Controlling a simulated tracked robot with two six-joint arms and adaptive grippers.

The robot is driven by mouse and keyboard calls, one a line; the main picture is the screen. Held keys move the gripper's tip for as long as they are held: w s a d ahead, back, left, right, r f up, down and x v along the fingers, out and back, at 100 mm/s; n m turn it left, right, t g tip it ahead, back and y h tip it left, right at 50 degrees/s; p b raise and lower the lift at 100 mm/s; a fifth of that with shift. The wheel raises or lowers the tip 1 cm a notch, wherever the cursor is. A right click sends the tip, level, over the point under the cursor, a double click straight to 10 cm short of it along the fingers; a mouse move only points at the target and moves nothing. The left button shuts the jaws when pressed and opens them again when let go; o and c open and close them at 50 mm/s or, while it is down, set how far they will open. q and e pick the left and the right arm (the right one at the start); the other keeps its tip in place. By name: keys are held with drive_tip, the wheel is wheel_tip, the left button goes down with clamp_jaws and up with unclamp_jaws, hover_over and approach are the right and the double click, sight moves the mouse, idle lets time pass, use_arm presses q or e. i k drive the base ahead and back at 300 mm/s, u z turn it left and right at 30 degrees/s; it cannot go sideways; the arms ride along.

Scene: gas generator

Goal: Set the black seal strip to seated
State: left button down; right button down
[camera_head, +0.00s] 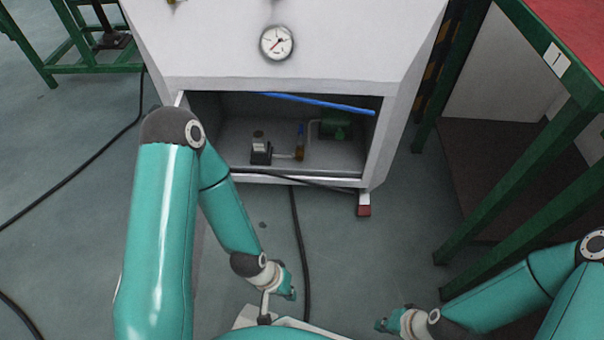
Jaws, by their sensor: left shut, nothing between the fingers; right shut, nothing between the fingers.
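A thin black strip (295,181), which looks like the seal strip, runs along the lower front edge of the white cabinet's opening (270,174). It slants down to the right across the pale sill, and its left part is close to my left arm. I cannot tell whether it is fixed in a groove or loose. My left gripper (290,291) is shut and empty, low in front of the cabinet and below the strip. My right gripper (381,325) is shut and empty, lower and further right, apart from the cabinet.
Inside the opening are a small black-and-white device (261,150), a green motor (335,125) and a blue bar (320,102) across the top. A gauge (277,43) is above. A green-framed table (540,150) stands right. Black cables (297,235) cross the floor.

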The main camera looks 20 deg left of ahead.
sight(259, 171)
drive_tip(key=u, duration=0.4)
drive_tip(key=i, duration=1.1)
drive_tip(key=z, duration=0.15)
drive_tip(key=k, duration=0.55)
drive_tip(key=u, duration=0.2)
